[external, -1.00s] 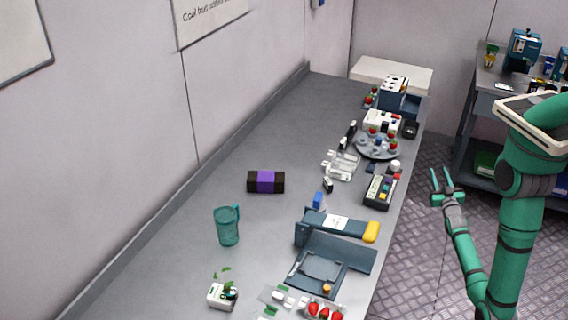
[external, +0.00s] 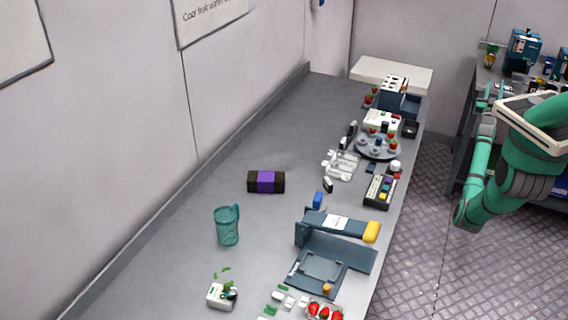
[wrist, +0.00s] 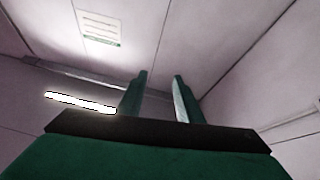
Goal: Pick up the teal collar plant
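A small plant with green leaves (external: 224,274) stands in a white block-like pot (external: 220,297) at the near left of the long grey bench. A dark teal part shows at the pot's right side, but it is too small to tell whether it is a collar. My gripper (external: 491,92) is raised at the far right, off the bench and far from this plant. In the wrist view my gripper (wrist: 160,95) has its two green fingers apart with nothing between them, facing wall and ceiling. A small yellow and green item (external: 490,54), perhaps another plant, stands on the back right shelf.
The bench's left-middle is clear. Floor (external: 420,270) lies open to the right.

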